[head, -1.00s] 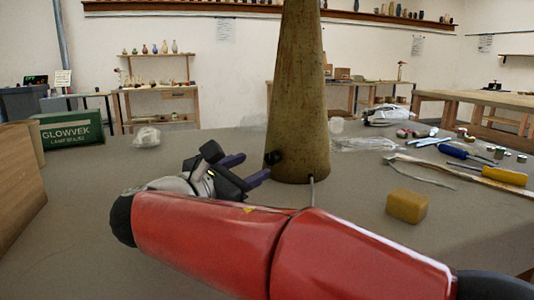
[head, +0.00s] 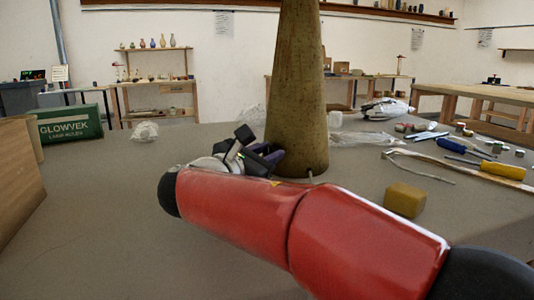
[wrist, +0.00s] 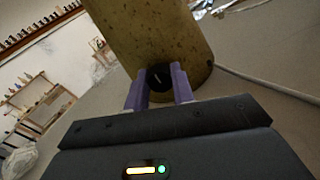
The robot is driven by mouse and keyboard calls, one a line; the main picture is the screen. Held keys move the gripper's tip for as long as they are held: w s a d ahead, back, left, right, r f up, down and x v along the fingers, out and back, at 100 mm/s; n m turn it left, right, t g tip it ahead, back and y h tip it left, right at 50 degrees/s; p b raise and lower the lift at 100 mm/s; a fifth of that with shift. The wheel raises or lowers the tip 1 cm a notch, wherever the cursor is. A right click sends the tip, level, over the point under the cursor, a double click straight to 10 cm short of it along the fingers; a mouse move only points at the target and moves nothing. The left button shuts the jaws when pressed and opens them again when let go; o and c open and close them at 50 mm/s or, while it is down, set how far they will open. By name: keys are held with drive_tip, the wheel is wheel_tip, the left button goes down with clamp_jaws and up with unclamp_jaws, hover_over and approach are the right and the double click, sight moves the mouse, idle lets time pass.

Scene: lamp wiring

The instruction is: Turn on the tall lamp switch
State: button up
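The tall lamp's body (head: 299,95) is a mottled olive-brown column that tapers upward and stands upright on the grey table. Its switch is a round black knob (wrist: 159,76) with a pale slanted mark, low on the lamp's side in the wrist view. My gripper (wrist: 159,82) has its two purple fingers on either side of the knob; they fill the space up to its edges and look shut on it. In the head view my gripper (head: 268,153) is at the lamp's lower left, and the knob is hidden there.
A yellow block (head: 405,200) lies right of my red arm. Tools, including a yellow-handled screwdriver (head: 503,170), lie at the right. A green box (head: 70,124) and a wooden box (head: 20,178) stand at the left. A cord (wrist: 265,87) runs from the lamp's base.

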drive_tip(key=c, duration=0.4)
drive_tip(key=shift+f, duration=0.1)
drive_tip(key=m+b, duration=0.2)
drive_tip(key=shift+f+m, duration=0.1)
drive_tip(key=shift+m, duration=0.3)
drive_tip(key=shift+m+b, duration=1.25)
drive_tip(key=shift+m, duration=0.25)
drive_tip(key=o, duration=1)
